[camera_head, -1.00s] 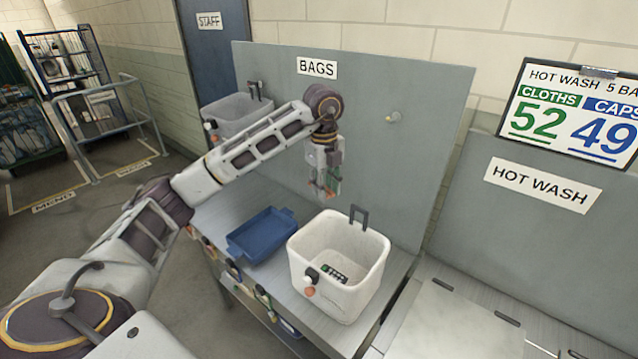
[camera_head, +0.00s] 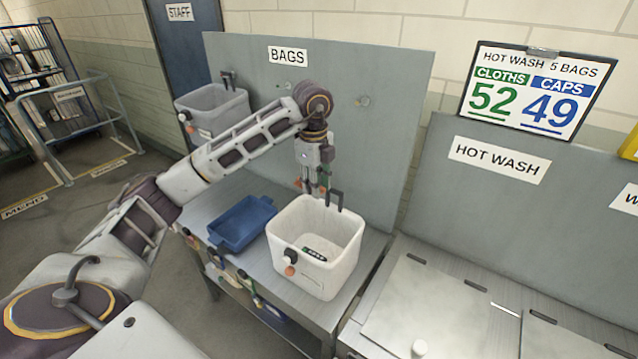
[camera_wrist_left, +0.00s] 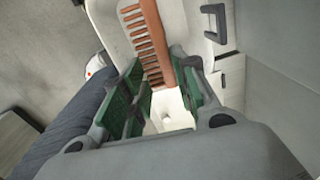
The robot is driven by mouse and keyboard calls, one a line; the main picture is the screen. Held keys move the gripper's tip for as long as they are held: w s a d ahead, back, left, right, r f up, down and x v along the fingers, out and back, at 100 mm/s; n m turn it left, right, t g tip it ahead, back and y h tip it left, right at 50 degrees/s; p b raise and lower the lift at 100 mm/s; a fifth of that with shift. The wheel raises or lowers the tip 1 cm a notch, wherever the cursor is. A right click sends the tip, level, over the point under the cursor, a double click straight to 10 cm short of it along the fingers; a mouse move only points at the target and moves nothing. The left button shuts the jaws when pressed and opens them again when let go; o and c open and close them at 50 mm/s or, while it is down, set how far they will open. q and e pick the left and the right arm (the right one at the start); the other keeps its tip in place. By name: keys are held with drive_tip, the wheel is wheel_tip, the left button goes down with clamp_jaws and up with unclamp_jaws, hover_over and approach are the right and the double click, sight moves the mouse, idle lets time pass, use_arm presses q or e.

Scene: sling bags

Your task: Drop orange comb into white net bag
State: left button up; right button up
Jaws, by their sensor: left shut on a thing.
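The white bag (camera_head: 345,262) stands open-topped on the bench, with a dark handle at its back and a dark object with pale lettering inside. In the head view my left gripper (camera_head: 316,186) points down above the bag's back rim, close to the dark handle. In the left wrist view the green-padded fingers of my left gripper (camera_wrist_left: 165,100) are shut on the orange comb (camera_wrist_left: 157,33), whose teeth point left. The white bag (camera_wrist_left: 110,22) shows beyond the comb. In the head view the comb is too small to make out clearly. My right gripper is out of view.
A blue tray (camera_head: 238,226) lies left of the white bag. A grey bag (camera_head: 213,108) hangs at the back left on the grey panel (camera_head: 375,85) marked BAGS. Lidded units (camera_head: 425,310) lie to the right.

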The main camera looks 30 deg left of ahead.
sight(316, 210)
use_arm(q)
drive_tip(key=shift+s+d+r+n, duration=0.1)
drive_tip(key=shift+n, duration=0.2)
drive_tip(key=shift+f, duration=0.25)
drive_tip(key=shift+f+b, duration=2.1)
drive_tip(key=shift+f, duration=0.7)
drive_tip(key=o, duration=0.8)
drive_tip(key=shift+o, duration=0.2)
drive_tip(key=shift+r, duration=1.4)
drive_tip(key=shift+s+r, duration=0.15)
drive_tip(key=shift+r, duration=2.1)
drive_tip(key=shift+s+r, duration=0.15)
drive_tip(key=shift+r, duration=2.1)
